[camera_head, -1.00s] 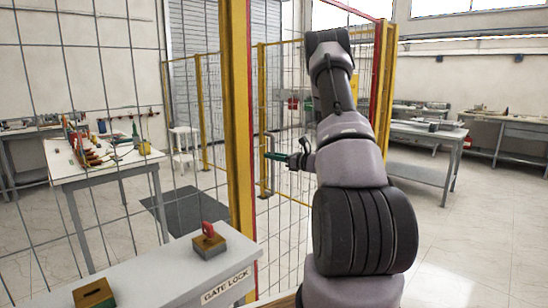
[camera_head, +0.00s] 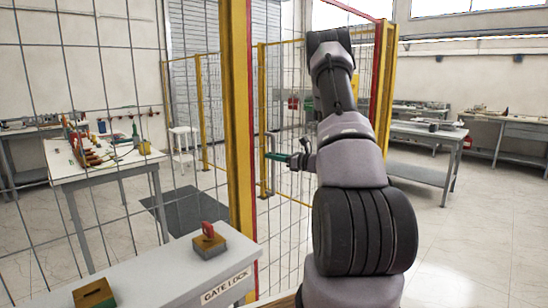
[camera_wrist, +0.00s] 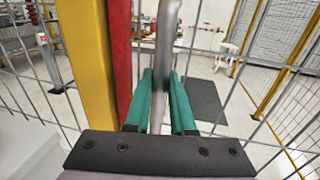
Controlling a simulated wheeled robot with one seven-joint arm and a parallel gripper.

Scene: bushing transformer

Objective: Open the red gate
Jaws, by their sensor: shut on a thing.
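The red-framed mesh gate (camera_head: 381,70) stands beside a yellow post (camera_head: 239,130), and its red edge runs close along that post, so it looks closed. The wrist view shows the gate's red edge (camera_wrist: 120,55) next to the yellow post (camera_wrist: 85,60). A grey vertical bar handle (camera_head: 269,165) is on the gate; it also shows in the wrist view (camera_wrist: 166,35). My gripper (camera_head: 277,156) has green fingers shut on the handle. In the wrist view the fingers (camera_wrist: 162,85) lie on either side of the bar. My arm hides part of the gate.
A grey stand (camera_head: 165,275) labelled GATE LOCK carries a yellow box with a red piece (camera_head: 208,231) and a slotted box (camera_head: 94,293). Behind the mesh are a tool table (camera_head: 95,170), a white stool (camera_head: 184,145) and a dark mat (camera_head: 185,208). Open floor lies at right.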

